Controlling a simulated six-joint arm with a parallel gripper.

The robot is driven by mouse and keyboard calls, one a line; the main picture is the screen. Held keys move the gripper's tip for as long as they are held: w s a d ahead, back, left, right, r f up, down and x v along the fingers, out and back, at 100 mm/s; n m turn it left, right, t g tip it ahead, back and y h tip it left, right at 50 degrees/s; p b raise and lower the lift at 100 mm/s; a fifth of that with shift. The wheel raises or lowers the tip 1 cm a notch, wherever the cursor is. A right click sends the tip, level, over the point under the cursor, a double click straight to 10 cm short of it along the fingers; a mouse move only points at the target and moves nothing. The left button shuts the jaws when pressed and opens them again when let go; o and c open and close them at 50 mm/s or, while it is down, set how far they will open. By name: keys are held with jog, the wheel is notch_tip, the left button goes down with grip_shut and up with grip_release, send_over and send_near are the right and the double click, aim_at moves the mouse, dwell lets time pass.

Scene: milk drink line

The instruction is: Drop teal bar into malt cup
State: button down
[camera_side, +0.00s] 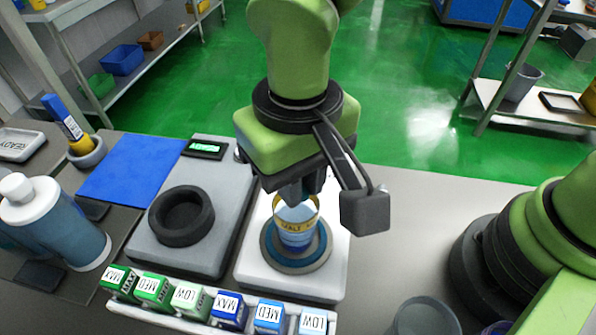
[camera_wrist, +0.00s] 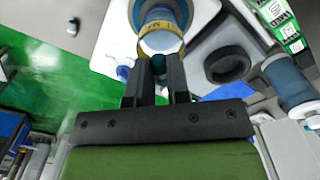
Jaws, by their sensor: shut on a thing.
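The malt cup (camera_side: 296,236), blue with a yellow band lettered MALT, stands upright on a round grey and blue coaster. It also shows in the wrist view (camera_wrist: 162,17) just beyond the fingertips. My gripper (camera_side: 296,195) points down directly over the cup's mouth, its tips close to the rim. In the wrist view the two fingers (camera_wrist: 160,62) stand a narrow gap apart, shut on a slim piece that is mostly hidden. I take this piece for the teal bar, though its colour is not clear. No loose teal bar shows elsewhere.
A front rack holds green and blue blocks (camera_side: 229,309) marked MAX, MED and LOW. A black ring (camera_side: 181,216) sits on the grey unit left of the cup. A blue bottle with white cap (camera_side: 58,224) and a blue mat (camera_side: 127,170) are further left. A grey container (camera_side: 425,318) stands front right.

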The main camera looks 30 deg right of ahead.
jog(key=c, duration=1)
grip_release()
notch_tip(320, 180, up, 10)
jog(key=d+r+m+t+y, duration=0.2)
jog(key=d+r, duration=0.4)
jog(key=d, duration=0.5)
jog(key=s+d+t, duration=0.1)
jog(key=s+d, duration=0.1)
jog(key=d, duration=0.1)
jog(key=s+d+m+t, duration=0.1)
jog(key=s+d+t, duration=0.1)
jog(key=s+d, duration=0.1)
jog(key=s+d+m+t, duration=0.1)
jog(key=s+d+t, duration=0.1)
jog(key=d, duration=0.1)
jog(key=shift+s+d, duration=0.15)
jog(key=shift+d, duration=0.1)
